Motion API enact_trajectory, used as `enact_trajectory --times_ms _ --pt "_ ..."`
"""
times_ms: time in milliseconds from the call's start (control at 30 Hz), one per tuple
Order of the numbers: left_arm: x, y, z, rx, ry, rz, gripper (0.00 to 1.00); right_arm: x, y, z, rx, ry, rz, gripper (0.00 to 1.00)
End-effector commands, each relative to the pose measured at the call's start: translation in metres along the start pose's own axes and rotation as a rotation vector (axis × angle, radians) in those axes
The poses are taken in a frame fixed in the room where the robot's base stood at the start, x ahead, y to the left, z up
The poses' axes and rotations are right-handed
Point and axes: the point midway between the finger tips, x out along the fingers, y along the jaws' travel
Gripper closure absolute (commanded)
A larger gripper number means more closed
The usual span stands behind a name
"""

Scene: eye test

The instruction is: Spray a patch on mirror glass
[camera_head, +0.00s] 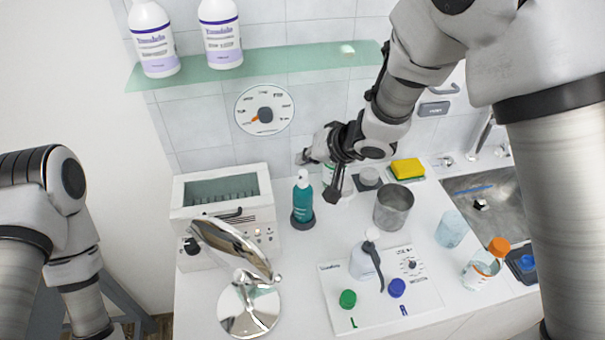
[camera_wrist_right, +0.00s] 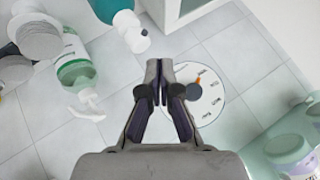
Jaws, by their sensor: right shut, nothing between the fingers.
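A round tilting mirror (camera_head: 232,247) stands on a shiny round base (camera_head: 249,312) at the front left of the white counter. A pale bottle (camera_head: 361,262) with a white top and a grey lever-like part, perhaps the sprayer, stands on a white panel (camera_head: 335,290). My right gripper (camera_head: 319,178) is above the back of the counter, behind and above the pale bottle and apart from it. In the right wrist view the right gripper (camera_wrist_right: 160,69) has its fingertips together with nothing between them. My left arm shows at the left edge; its gripper is out of view.
A teal bottle (camera_head: 302,203) and a green-labelled pump bottle (camera_wrist_right: 78,68) are near the right gripper. A metal cup (camera_head: 394,207), a tumbler (camera_head: 451,229) and an orange-capped bottle (camera_head: 482,267) stand right. A glass shelf (camera_head: 290,61) with white bottles overhangs the back.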

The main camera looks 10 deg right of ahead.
Motion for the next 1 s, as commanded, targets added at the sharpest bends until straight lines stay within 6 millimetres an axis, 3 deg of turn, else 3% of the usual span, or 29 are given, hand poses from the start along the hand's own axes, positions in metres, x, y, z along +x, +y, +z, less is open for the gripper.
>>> enact_trajectory --times_ms 1000 --pt "0.001 0.0 0.0 0.0 0.0 0.0 0.6 0.0102 0.0073 0.0069 0.0 0.0 0.0 1.0"
